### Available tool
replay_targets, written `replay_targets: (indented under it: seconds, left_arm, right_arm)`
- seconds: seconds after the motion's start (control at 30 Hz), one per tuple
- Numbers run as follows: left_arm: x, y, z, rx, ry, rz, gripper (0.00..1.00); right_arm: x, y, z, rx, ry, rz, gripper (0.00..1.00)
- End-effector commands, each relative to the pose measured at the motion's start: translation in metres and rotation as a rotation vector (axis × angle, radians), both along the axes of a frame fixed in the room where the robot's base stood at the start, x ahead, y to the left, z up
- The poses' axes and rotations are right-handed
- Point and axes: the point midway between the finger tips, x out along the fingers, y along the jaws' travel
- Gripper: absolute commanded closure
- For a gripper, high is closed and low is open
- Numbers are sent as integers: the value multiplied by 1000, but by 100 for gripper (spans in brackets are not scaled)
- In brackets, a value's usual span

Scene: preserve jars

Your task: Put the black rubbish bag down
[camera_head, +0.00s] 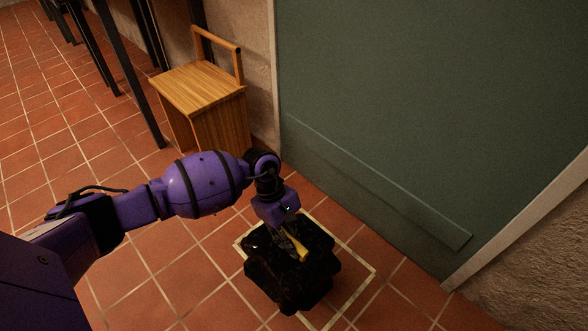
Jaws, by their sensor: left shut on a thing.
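The black rubbish bag (290,280) is in the lower middle of the head view, within a pale square outline (355,291) on the tiled floor. My left gripper (293,250) is above the bag and shut on its top. A yellow piece shows at the fingers. The bag's underside is hidden, so I cannot tell whether it touches the floor. My right gripper is not in view.
A green door (430,110) stands just behind the bag, in a pale frame. A wooden chair-like stand (205,95) is by the wall at upper left, beside dark metal legs (130,75). Red tiles (40,150) are clear at left.

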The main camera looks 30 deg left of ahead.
Motion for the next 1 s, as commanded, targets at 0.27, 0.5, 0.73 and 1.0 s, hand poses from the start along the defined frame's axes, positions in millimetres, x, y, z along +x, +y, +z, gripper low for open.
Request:
replay_targets:
  seconds: [0.27,0.5,0.73,1.0]
  left_arm:
    - [60,-2,-27,-7,-4,0,100]
    - [89,0,-61,-6,-6,-1,100]
    - [101,1,-72,-4,-9,-2,100]
    - [105,1,-101,-7,-6,-2,100]
  right_arm:
    - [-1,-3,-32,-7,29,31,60]
    - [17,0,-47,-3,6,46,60]
    - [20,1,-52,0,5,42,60]
    - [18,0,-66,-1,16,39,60]
